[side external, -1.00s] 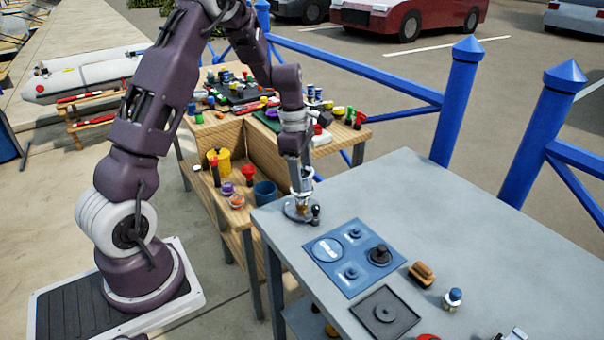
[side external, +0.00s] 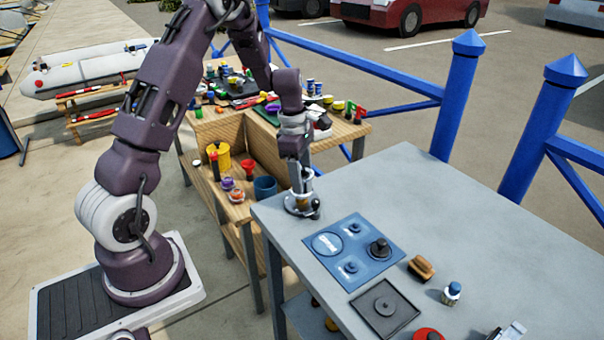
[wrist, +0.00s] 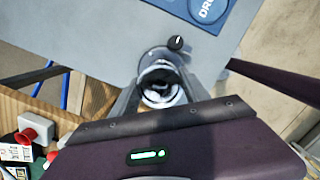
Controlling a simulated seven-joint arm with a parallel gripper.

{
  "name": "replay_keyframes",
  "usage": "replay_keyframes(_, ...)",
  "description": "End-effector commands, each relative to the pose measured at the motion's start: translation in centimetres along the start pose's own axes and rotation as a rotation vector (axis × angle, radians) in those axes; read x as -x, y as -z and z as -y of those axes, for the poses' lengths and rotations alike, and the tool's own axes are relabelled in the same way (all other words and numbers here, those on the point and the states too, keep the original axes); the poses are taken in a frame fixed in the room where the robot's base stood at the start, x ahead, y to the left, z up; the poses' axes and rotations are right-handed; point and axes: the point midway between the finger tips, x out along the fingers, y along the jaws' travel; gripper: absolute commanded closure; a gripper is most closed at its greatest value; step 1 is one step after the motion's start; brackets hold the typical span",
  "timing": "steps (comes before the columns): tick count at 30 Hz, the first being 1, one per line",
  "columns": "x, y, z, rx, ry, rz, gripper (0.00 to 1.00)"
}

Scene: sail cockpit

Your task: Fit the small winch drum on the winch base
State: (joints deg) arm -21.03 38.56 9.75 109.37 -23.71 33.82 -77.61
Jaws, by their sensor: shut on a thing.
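The winch base is a grey round plate (side external: 291,210) at the near left corner of the grey table, with a black knob on its right side. The base and knob (wrist: 175,43) also show in the wrist view. My gripper (side external: 302,199) points down over the base and is shut on the small winch drum. In the wrist view the drum (wrist: 160,86) is a dark and silver ring between the fingers. The fingers hide much of it, and I cannot tell whether its underside touches the base.
A blue panel (side external: 378,269) marked for drums lies right of the base, with small posts and a black drum (side external: 380,248). A dark square tray (side external: 407,317), a brush (side external: 421,267) and a blue-capped bottle (side external: 452,292) lie nearby. A cluttered wooden bench (side external: 250,205) stands behind left.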

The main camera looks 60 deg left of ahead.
Motion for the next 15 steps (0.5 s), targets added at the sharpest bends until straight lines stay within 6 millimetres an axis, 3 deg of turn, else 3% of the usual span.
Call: replay_keyframes(15,-0.62,0.08,0.01,-0.001,0.001,0.000,0.99)
